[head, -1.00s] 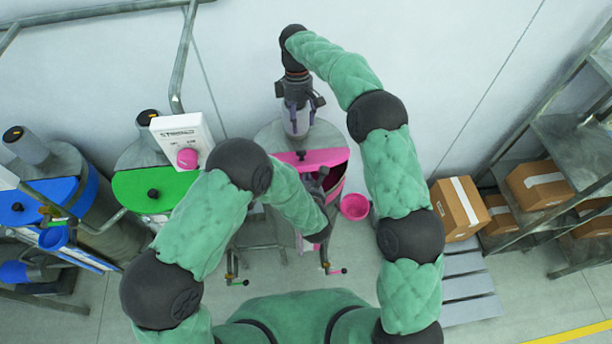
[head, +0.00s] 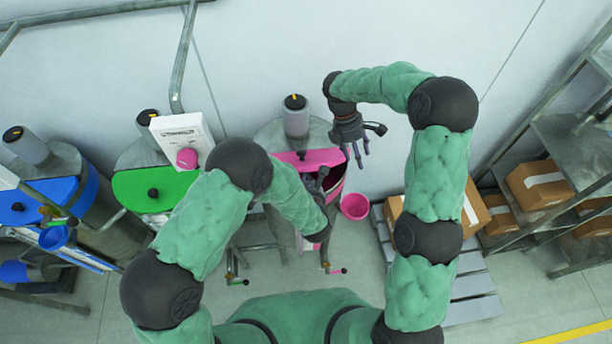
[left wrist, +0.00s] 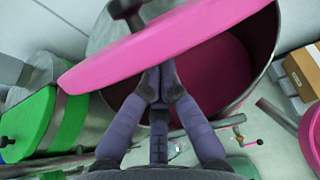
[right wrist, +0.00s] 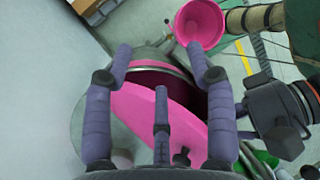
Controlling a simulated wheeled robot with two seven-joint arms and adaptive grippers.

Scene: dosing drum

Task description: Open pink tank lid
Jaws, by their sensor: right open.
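The pink tank lid (head: 318,157) is tilted up, with the dark tank opening showing beside it. In the left wrist view the lid (left wrist: 170,45) crosses above my left gripper (left wrist: 160,85), and the tank's pink inside (left wrist: 215,75) shows behind. The left fingers are drawn together at the lid's lower edge, their tips partly hidden; whether they grip it is unclear. My right gripper (head: 360,152) is open and empty, right of the tank, above and apart from it. In the right wrist view the lid (right wrist: 150,110) lies beyond its spread fingers.
A grey cylinder (head: 296,116) stands behind the lid. A pink funnel (head: 355,206) is at the tank's right. Green (head: 152,188) and blue (head: 30,205) tanks stand left. Boxes (head: 475,207) on a pallet and a shelf are right.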

